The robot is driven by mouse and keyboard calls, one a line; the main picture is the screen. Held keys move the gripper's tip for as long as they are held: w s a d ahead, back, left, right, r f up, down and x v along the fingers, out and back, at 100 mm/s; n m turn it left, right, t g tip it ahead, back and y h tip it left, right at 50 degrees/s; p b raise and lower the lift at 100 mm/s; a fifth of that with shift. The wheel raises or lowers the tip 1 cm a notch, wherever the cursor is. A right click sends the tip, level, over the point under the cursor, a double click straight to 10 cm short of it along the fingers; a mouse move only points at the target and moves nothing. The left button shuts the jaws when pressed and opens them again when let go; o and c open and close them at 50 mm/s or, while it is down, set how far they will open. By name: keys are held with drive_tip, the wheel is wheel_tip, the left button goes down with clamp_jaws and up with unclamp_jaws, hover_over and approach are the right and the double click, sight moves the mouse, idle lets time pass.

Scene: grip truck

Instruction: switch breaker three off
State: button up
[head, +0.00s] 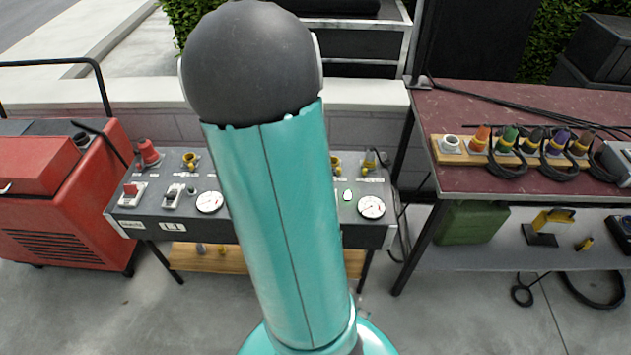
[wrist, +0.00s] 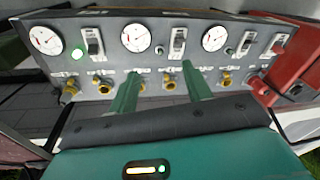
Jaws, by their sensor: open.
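A dark control panel (head: 275,195) stands on legs; my arm hides its middle. In the wrist view the panel (wrist: 205,62) appears turned around, with three black-lever breakers: one (wrist: 93,42) beside a lit green lamp (wrist: 75,56), a middle one (wrist: 178,44), and one (wrist: 246,44) near a red-lever switch (wrist: 280,43). The labels are too small to read, so I cannot tell breaker three by its number. My gripper (wrist: 160,70) is open and empty, its green fingers apart over the panel's connector row, below the middle breaker in the picture. The head view hides my gripper.
Round gauges (wrist: 135,38) sit between the breakers, and yellow connectors (wrist: 170,80) line the panel near my fingers. A red machine (head: 60,190) stands close on the left, and a table (head: 480,105) with coloured cable plugs on the right. Concrete floor lies in front.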

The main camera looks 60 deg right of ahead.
drive_tip(key=s+d+f+m+g, duration=0.2)
drive_tip(key=s+d+f+m, duration=0.1)
drive_tip(key=s+d+f, duration=1)
drive_tip(key=f, duration=0.4)
drive_tip(key=w+d+f, duration=0.1)
drive_tip(key=f, duration=0.6)
drive_tip(key=shift+w+d+f, duration=0.15)
drive_tip(key=shift+w+f, duration=0.15)
drive_tip(key=shift+w, duration=0.1)
drive_tip(key=c, duration=1)
